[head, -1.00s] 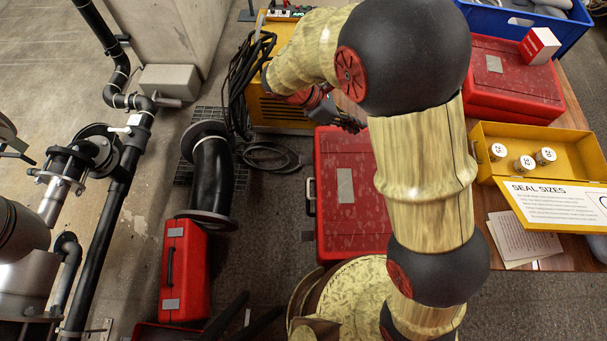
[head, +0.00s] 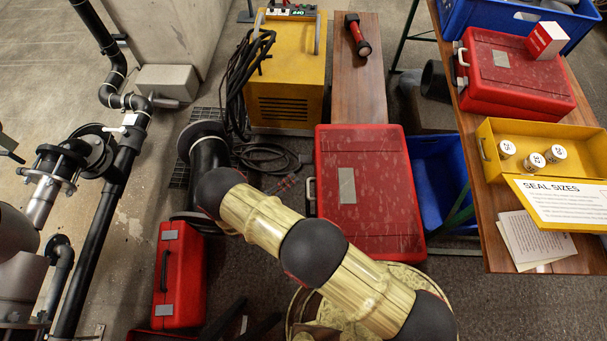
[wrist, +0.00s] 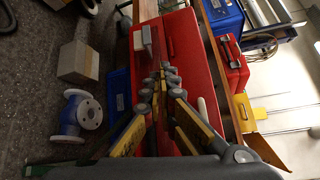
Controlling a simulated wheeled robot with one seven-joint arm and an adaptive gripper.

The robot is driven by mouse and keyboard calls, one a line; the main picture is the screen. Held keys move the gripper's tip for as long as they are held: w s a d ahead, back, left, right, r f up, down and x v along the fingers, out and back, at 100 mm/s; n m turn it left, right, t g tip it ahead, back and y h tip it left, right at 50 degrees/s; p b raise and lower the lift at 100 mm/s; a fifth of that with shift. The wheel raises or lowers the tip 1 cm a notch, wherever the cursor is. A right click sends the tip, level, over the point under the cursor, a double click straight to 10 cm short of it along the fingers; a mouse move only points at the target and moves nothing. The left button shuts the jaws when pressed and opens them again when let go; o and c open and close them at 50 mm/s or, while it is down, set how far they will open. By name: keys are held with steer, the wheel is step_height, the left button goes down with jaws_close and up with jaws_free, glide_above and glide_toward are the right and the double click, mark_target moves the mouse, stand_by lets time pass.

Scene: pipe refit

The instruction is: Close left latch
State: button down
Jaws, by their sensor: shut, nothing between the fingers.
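A large red case (head: 362,195) lies in the middle of the head view, with a pale grey label on its lid and a light handle-like fitting (head: 311,196) on its left side. In the wrist view, a large red case (wrist: 190,50) fills the middle, with a pale projecting fitting (wrist: 147,38) near its left edge. I cannot tell whether this fitting is the left latch or how it stands. My gripper (wrist: 165,74) is shut and empty in front of the red case, below the fitting. In the head view my arm largely hides the gripper.
A small red toolbox (head: 180,280) and a black pipe piece (head: 208,150) stand left of the case. A yellow machine (head: 288,75) with cables is behind. The wooden table (head: 505,240) at right bears another red case (head: 520,85) and a yellow seal box (head: 500,135).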

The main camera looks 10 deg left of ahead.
step_height(320, 180, down, 4)
steer(key=s+f+n+t+y, duration=0.1)
steer(key=s+n, duration=0.1)
steer(key=n, duration=0.1)
steer(key=b, duration=0.3)
glide_toward(305, 161)
steer(key=w+d+f, duration=0.4)
steer(key=d, duration=0.1)
steer(key=shift+w+f, duration=0.1)
steer(key=shift+w, duration=0.15)
